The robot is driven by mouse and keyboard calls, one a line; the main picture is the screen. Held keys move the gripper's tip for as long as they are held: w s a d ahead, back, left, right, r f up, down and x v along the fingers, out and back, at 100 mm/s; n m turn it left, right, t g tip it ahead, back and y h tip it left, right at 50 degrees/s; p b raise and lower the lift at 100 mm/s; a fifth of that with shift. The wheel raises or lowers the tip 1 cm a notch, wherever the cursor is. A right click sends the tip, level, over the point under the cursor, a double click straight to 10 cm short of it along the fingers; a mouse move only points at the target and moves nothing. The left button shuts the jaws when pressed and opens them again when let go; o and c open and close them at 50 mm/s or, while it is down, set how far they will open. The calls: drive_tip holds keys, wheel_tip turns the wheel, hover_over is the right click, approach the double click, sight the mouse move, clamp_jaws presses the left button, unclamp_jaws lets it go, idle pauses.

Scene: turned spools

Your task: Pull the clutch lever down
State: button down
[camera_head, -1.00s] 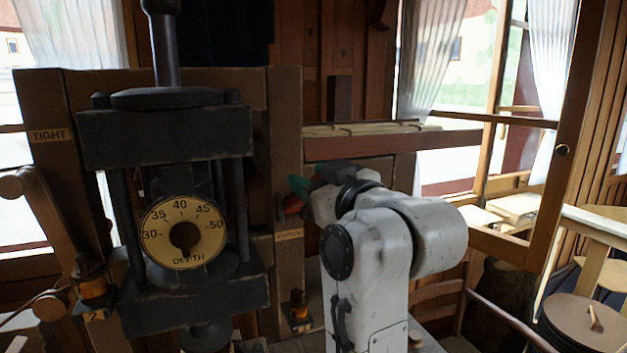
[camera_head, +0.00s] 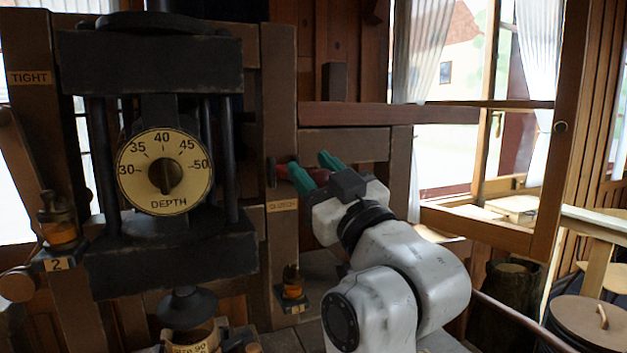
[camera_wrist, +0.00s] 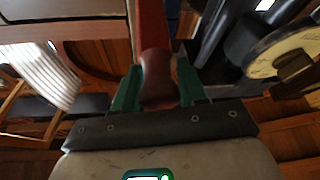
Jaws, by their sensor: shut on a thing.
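The clutch lever has a reddish-brown handle (camera_wrist: 158,80). In the head view a short red part of the lever (camera_head: 283,172) shows at the right post of the press, just above a small tan label (camera_head: 283,205). My gripper (camera_head: 313,172) reaches it from the right with its green fingers. In the wrist view my gripper (camera_wrist: 157,92) has one green finger on each side of the handle's rounded end and is shut on it. The lever's pivot is hidden in both views.
The dark press with its round depth dial (camera_head: 165,172) stands left of my gripper. A small amber-and-brass fitting (camera_head: 292,282) sits low on the right post. A wooden shelf beam (camera_head: 390,114) runs above my gripper. A round lidded tub (camera_head: 600,325) stands at the lower right.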

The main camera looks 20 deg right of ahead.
drive_tip(key=shift+s+f+b, duration=0.1)
drive_tip(key=shift+f+b, duration=0.2)
drive_tip(key=shift+f, duration=0.55)
drive_tip(key=c, duration=0.7)
unclamp_jaws()
drive_tip(key=shift+s, duration=0.1)
drive_tip(key=p+v, duration=0.3)
drive_tip(key=v, duration=0.7)
drive_tip(key=shift+s, duration=0.35)
